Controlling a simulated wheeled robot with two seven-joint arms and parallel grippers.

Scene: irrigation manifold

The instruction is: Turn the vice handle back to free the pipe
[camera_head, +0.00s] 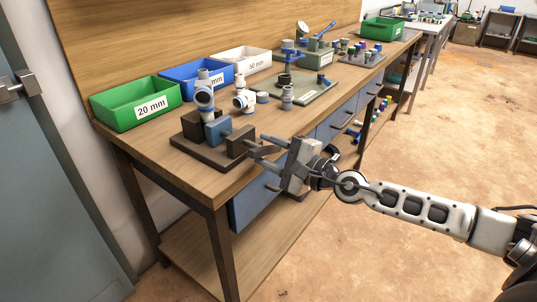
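The vice (240,141) sits on a dark base plate near the front left corner of the bench, with dark jaw blocks and a blue block. My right gripper (260,150) reaches in from the right at the vice's right side. Its fingers look apart, with a dark grey part, likely the vice handle (264,151), between them. Contact with the handle is not clear. My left gripper is out of view.
A white fitting (245,99) and a grey fitting (287,97) stand behind the vice. Green (125,122), blue (174,73) and white (226,66) bins line the back. A green plate (312,92) lies farther right. The floor at right is clear.

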